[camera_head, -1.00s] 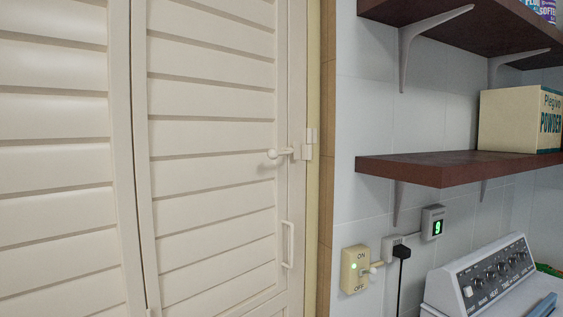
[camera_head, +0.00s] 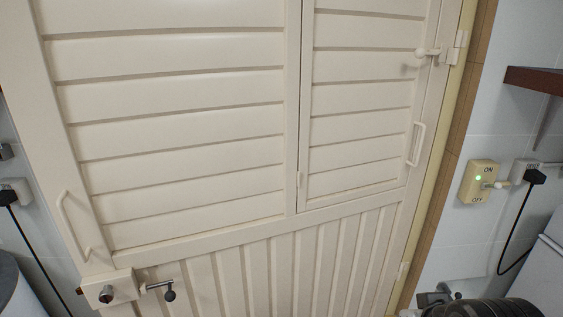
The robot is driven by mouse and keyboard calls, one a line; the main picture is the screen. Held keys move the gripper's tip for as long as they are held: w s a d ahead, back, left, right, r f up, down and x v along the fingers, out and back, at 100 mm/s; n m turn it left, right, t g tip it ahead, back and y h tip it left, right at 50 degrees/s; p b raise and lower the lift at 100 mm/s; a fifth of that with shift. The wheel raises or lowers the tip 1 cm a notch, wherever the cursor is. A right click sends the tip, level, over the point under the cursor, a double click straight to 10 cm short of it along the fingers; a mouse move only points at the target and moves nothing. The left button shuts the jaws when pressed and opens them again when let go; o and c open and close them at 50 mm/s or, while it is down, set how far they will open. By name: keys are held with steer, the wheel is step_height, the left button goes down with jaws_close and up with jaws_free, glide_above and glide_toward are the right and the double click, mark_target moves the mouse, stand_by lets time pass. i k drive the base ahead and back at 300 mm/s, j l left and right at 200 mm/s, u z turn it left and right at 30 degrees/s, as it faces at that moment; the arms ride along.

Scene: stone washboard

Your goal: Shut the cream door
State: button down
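The cream door (camera_head: 185,165) fills most of the view. It has slatted panels above and vertical ribs below. A smaller slatted panel (camera_head: 362,110) with a pull handle (camera_head: 416,144) and a bolt (camera_head: 425,53) is at its upper right. The door's left edge stands free in front of the side wall, so it looks open. A lock box (camera_head: 108,289) with a dark-tipped lever (camera_head: 160,287) and a long pull handle (camera_head: 72,225) are near that edge. A dark ribbed part, likely of my arm, shows at the bottom right. I cannot make out my gripper's fingers.
A dark red shelf (camera_head: 535,79) juts in above. Another socket and cable (camera_head: 12,192) are on the left wall.

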mark_target(160, 138)
steer(key=k+j+u, duration=0.2)
steer(key=i+j+u, duration=0.1)
steer(key=j+u, duration=0.15)
steer(key=u, duration=0.15)
steer(key=i+j+u, duration=0.1)
steer(key=u, duration=0.3)
steer(key=i+j+u, duration=0.15)
steer(key=j+u, duration=0.25)
steer(key=l, duration=0.1)
